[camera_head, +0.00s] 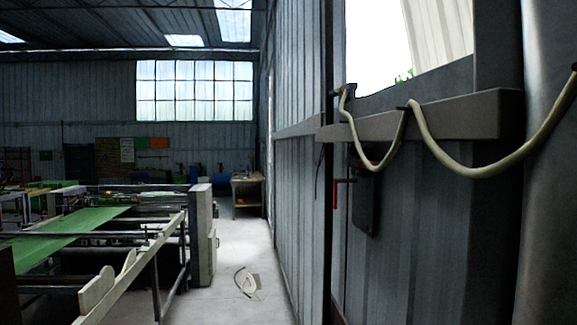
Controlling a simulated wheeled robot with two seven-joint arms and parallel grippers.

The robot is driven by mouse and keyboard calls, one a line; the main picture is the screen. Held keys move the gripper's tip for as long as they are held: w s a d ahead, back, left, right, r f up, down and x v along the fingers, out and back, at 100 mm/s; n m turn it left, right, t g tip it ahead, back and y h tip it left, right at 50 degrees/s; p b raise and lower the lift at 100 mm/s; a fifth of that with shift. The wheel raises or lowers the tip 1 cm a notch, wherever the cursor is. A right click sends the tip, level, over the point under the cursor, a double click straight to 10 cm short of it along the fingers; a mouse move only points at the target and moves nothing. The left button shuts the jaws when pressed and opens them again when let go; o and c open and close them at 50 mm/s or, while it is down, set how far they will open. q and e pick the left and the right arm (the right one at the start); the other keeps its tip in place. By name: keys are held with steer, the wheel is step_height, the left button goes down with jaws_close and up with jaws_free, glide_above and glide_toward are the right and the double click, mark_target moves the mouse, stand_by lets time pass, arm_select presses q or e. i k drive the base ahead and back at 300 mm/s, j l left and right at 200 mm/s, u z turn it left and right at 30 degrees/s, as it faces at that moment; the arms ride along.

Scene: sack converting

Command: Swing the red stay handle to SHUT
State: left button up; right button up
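A small red handle (336,194) shows at the right of centre, beside the edge of a corrugated metal wall or door panel. Neither of my grippers is in view.
A grey rail (440,118) crosses the wall above the handle, with a pale hose (437,150) looped over it. A machine with green sheet (75,232) stands at left. A pale item (248,283) lies on the otherwise clear aisle floor. A table (247,181) stands farther back.

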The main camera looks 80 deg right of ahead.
mark_target(365, 164)
steer(key=i+z, duration=0.1)
steer(key=z, duration=1.75)
steer(key=l+z, duration=0.1)
steer(key=z, duration=0.35)
steer(key=l+z, duration=0.1)
steer(key=z, duration=0.3)
steer(key=l+z, duration=0.1)
steer(key=z, duration=0.35)
steer(key=j, duration=0.15)
